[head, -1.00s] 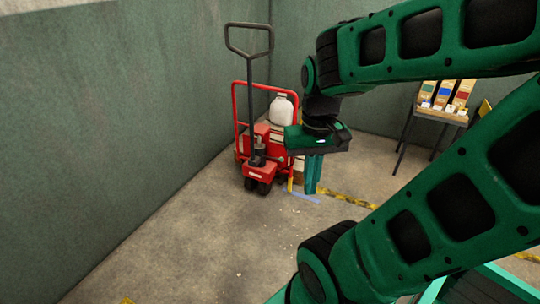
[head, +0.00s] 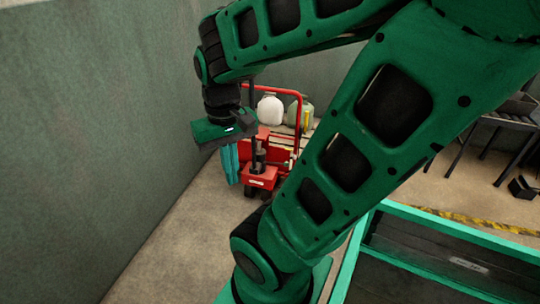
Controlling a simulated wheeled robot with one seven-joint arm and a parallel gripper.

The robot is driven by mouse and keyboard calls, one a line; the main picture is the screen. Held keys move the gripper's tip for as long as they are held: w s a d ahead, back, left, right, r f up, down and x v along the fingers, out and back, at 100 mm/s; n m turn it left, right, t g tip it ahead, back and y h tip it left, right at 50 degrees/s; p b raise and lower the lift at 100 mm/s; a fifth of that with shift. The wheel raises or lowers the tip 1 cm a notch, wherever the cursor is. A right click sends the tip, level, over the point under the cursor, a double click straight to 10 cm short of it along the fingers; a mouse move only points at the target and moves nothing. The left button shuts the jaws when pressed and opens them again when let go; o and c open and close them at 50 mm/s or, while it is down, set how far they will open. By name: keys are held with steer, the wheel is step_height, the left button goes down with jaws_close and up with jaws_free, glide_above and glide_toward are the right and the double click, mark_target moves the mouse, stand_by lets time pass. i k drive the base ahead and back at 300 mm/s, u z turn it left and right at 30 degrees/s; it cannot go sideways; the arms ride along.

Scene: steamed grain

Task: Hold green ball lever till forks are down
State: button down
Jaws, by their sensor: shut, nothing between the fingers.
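A red pallet truck (head: 259,178) stands by the left wall with its red frame behind it. Its black handle column is partly hidden behind my arm, and the handle's top is hidden. No green ball lever can be made out. A white jug (head: 270,110) and a green container (head: 298,113) stand on the load behind the frame. My gripper (head: 231,178) points down, its teal fingers shut and empty, just left of the truck's red body in the picture. I cannot tell whether it touches the truck.
The grey-green wall (head: 90,130) runs close along the left. Bare concrete floor (head: 180,245) lies in front of the truck. A dark table (head: 508,122) stands at the right, with yellow-black floor tape (head: 480,222) below it.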

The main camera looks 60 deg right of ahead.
mark_target(286, 164)
steer(key=z, duration=0.4)
steer(key=i, duration=0.95)
steer(key=z, duration=0.95)
steer(key=i, duration=0.35)
steer(key=z, duration=0.2)
